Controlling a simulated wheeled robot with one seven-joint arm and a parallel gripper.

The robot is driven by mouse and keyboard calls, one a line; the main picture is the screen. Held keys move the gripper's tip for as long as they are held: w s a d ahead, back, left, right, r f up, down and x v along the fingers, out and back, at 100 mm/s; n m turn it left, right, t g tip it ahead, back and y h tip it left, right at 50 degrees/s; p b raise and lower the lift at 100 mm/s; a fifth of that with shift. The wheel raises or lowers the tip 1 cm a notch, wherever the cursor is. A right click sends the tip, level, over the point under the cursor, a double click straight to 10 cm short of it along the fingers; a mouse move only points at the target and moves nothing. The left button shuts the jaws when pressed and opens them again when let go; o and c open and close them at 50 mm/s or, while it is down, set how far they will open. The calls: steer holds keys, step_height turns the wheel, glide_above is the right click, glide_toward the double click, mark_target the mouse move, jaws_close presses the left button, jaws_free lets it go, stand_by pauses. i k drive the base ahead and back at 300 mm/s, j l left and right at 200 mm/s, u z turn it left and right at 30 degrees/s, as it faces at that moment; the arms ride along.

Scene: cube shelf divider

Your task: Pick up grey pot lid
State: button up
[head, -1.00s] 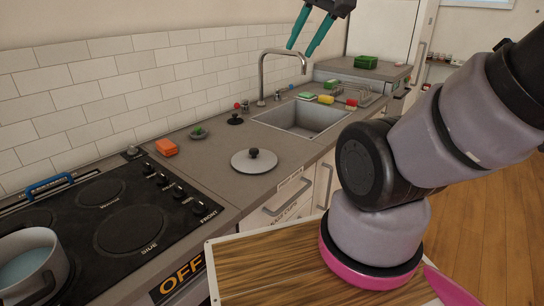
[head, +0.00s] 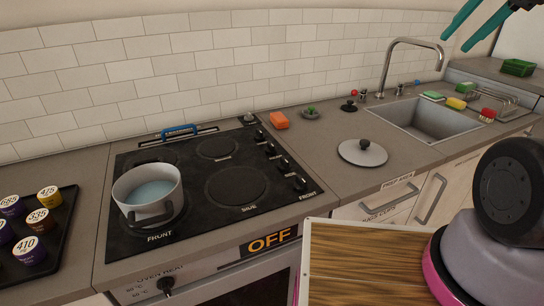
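The grey pot lid (head: 374,155) lies flat on the counter between the stove and the sink, with its black knob (head: 364,144) facing up. My gripper (head: 462,35) shows at the top right edge of the head view, with teal fingers spread apart and nothing between them. It is up and to the right of the lid, well apart from it. The rest of my gripper is cut off by the frame edge.
A grey pot (head: 170,198) with bluish contents stands on the black stove (head: 215,150). A tray (head: 62,225) holds several labelled cups.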

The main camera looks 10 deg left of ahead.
mark_target(359, 152)
steer(key=u, duration=1.9)
steer(key=z, duration=1.85)
steer(key=l+u, duration=0.3)
steer(key=i+l+u, duration=0.1)
steer(key=u, duration=0.25)
steer(key=l+u, duration=0.25)
steer(key=l, duration=0.65)
steer(key=l+u, duration=0.2)
steer(key=l, duration=1.1)
steer(key=k+l, duration=0.1)
steer(key=l, duration=0.35)
